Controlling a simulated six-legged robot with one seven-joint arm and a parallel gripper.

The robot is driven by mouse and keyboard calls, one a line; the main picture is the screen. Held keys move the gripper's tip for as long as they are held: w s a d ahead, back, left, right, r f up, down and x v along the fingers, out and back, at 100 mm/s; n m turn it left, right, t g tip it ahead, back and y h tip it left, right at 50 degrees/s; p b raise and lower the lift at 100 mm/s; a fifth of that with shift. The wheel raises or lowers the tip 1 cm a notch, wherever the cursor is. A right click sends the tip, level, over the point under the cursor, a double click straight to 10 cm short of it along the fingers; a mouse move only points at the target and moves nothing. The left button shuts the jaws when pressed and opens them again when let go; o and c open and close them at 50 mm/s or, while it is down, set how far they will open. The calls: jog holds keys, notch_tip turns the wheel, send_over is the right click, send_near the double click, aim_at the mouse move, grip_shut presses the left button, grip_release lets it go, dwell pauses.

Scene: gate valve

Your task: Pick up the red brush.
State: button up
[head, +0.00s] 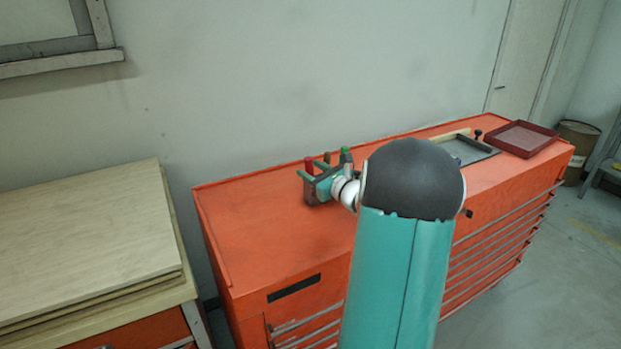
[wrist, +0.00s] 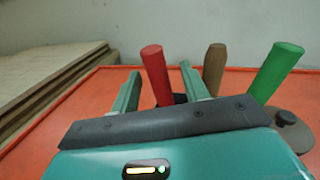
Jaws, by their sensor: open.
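The red brush's handle (wrist: 154,68) stands up, tilted slightly left, between the two fingers of my open gripper (wrist: 160,72) in the wrist view. The fingers are apart on either side of it, with a clear gap from the handle to the right finger. The brush's lower part is hidden behind my gripper's body. In the head view the red handle (head: 309,164) shows at my gripper (head: 312,181), over the left part of the orange cabinet top.
A brown handle (wrist: 214,68) and a green handle (wrist: 277,70) stand just right of the red one. The orange cabinet (head: 250,230) carries a grey tray (head: 468,151) and a dark red tray (head: 521,138) farther right. Stacked boards (head: 85,240) lie at left.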

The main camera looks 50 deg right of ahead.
jog(key=shift+w+r, duration=0.1)
jog(key=shift+w, duration=0.65)
grip_shut()
notch_tip(320, 180, up, 10)
